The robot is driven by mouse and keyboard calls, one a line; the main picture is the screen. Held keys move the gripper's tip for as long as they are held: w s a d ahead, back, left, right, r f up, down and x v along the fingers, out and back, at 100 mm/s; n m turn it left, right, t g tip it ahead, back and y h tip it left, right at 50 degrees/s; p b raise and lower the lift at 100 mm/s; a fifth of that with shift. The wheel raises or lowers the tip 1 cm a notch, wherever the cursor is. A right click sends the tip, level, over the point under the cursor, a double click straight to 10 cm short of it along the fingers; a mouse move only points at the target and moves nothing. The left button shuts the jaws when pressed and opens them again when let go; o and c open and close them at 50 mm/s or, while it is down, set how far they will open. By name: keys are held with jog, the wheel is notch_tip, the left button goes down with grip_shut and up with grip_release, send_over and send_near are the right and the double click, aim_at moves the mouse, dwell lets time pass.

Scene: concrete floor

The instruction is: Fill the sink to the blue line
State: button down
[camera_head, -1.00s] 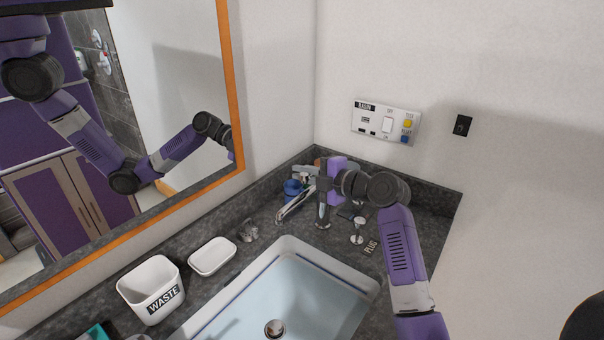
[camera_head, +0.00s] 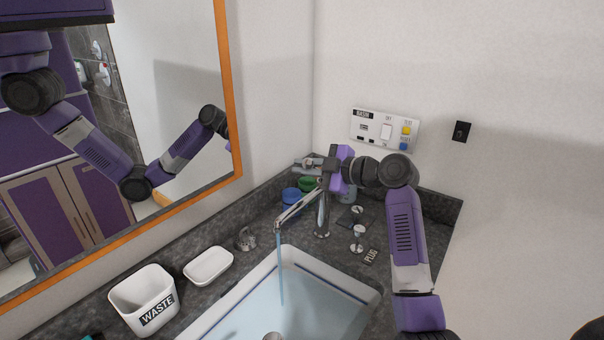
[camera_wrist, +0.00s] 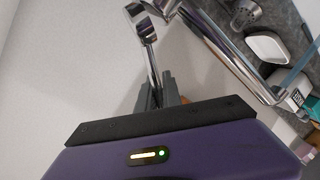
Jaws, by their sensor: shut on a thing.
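The sink (camera_head: 366,291) is a white basin with a dark blue line (camera_head: 325,279) around its inner wall. Pale blue water seems to lie inside, but I cannot tell its level exactly. The chrome faucet (camera_head: 323,217) stands behind the basin, and a blue water stream (camera_head: 281,270) falls from its spout (camera_head: 297,206). My gripper (camera_head: 325,167) is at the top of the faucet. In the wrist view my gripper (camera_wrist: 156,92) is shut on the slim chrome faucet lever (camera_wrist: 152,62). The drain (camera_head: 272,336) is cut off by the bottom edge.
A chrome knob (camera_head: 357,236) stands near the PLUG label (camera_head: 370,256). A white waste bin (camera_head: 143,298) and a soap dish (camera_head: 208,266) stand left of the basin. Blue cups (camera_head: 290,196) stand behind the spout. The mirror (camera_head: 130,130) and walls bound the counter.

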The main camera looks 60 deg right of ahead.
jog(key=shift+d+r+m, duration=0.1)
jog(key=shift+d+m, duration=0.05)
jog(key=shift+m, duration=0.15)
jog(key=c, duration=1.5)
grip_release()
jog(key=b+v, duration=0.2)
jog(key=v, duration=0.6)
